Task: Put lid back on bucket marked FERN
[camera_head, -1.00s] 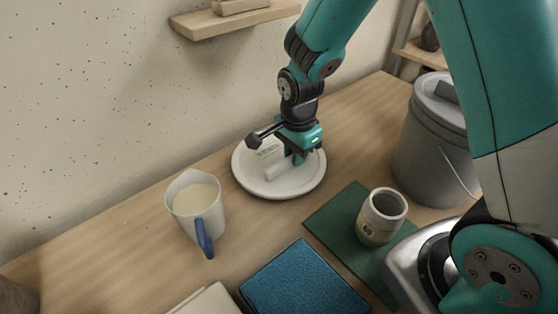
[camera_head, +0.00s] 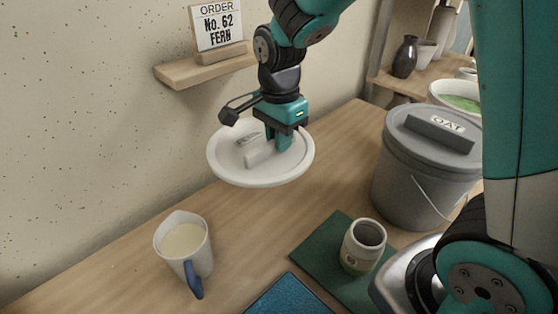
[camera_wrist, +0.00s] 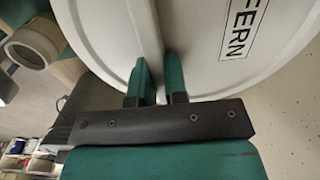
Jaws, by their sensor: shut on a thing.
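The round white lid (camera_head: 226,162) hangs above the table near the wall, roughly level. The wrist view shows its FERN label (camera_wrist: 238,28) and a raised bar handle across it. My gripper (camera_head: 284,143) is shut on that handle from above, its two fingers on either side of it in the wrist view (camera_wrist: 161,80). A whitish open bucket with green glaze (camera_head: 460,103) stands at the far right, partly hidden by the grey bucket and my arm; I see no marking on it.
A grey bucket (camera_head: 415,178) with a lid marked OAT (camera_head: 449,125) stands at right. A cup (camera_head: 361,250) sits on a green mat (camera_head: 310,246). A jug (camera_head: 185,243) stands at left. A wall shelf (camera_head: 195,70) holds the order sign reading No. 62 FERN (camera_head: 217,28).

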